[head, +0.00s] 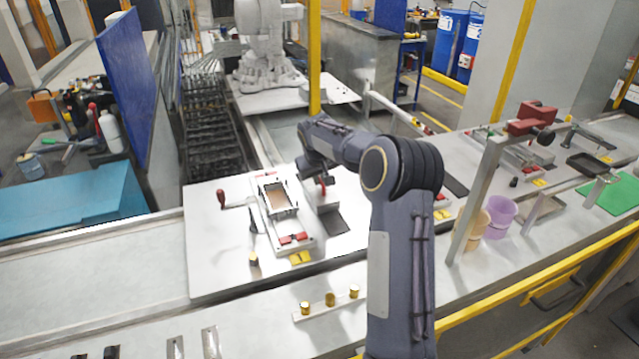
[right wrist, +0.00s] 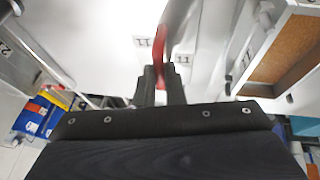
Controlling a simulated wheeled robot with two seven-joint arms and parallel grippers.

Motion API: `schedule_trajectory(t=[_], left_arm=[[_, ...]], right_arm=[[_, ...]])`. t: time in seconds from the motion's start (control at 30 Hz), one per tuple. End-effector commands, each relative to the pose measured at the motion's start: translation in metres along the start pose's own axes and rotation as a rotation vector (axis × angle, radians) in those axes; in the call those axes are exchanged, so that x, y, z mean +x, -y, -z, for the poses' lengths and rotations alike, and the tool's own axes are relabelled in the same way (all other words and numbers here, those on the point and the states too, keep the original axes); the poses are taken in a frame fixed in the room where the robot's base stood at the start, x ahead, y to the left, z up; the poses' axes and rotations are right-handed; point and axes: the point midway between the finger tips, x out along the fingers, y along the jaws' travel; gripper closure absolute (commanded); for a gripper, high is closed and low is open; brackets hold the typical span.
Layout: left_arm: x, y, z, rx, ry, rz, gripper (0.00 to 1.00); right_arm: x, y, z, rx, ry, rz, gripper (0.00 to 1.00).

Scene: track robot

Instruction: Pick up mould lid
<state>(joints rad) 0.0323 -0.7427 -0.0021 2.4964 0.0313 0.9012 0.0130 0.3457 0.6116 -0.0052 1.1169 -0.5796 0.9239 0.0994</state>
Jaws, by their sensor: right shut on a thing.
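The mould (head: 277,197) is an open light metal frame with a brown inside, on a white plate in the head view. Part of it shows at the upper right of the right wrist view (right wrist: 286,52). My right gripper (head: 318,184) is just right of the mould. In the right wrist view its fingers (right wrist: 160,86) are shut on a red handle (right wrist: 163,45). The handle shows as a small red spot in the head view. I cannot tell whether it belongs to the mould lid; no separate lid can be made out. My left gripper is out of view.
A strip with brass cylinders (head: 330,299) lies nearer me. Purple (head: 500,216) and tan cups stand at the right, beside a metal post.

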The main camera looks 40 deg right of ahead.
Motion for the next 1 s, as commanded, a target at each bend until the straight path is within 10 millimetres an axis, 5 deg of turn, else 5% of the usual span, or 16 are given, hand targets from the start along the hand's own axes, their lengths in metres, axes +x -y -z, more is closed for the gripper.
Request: schedule_trajectory(t=[0.27,0.53,0.7,1.0], left_arm=[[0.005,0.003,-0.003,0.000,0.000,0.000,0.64],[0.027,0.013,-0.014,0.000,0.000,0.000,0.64],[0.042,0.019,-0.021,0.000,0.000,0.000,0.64],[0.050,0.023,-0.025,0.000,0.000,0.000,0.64]], right_arm=[[-0.030,-0.006,0.013,0.002,-0.009,-0.001,1.00],[-0.105,-0.010,-0.014,0.000,-0.010,0.001,1.00],[-0.136,-0.007,-0.048,0.000,-0.007,0.001,1.00],[-0.170,-0.005,-0.075,0.000,-0.005,0.001,1.00]])
